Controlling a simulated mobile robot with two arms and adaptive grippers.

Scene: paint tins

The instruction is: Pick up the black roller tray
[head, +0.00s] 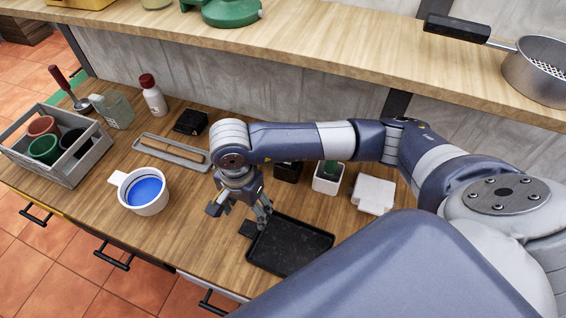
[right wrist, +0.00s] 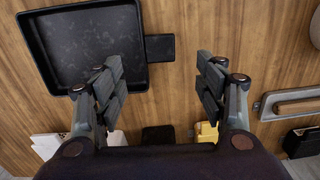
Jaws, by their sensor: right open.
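The black roller tray (head: 290,247) lies flat on the wooden worktop, a shallow rectangle with a short flat handle (head: 248,229) on its left side. It also shows in the right wrist view (right wrist: 85,45), with the handle pointing right. My right gripper (head: 238,210) is open and empty, above the worktop by the handle end. In the right wrist view the fingers (right wrist: 158,75) are spread wide, with the handle in the gap ahead of their tips. One finger overlaps the tray's corner in that picture; contact cannot be told. My left gripper is not in view.
A white pot of blue paint (head: 146,190) stands left of the gripper. A grey crate (head: 88,163) with coloured cups is farther left. A long grey holder (head: 172,151), a black item (head: 190,121) and a white block (head: 373,194) lie behind. A shelf (head: 300,45) runs above.

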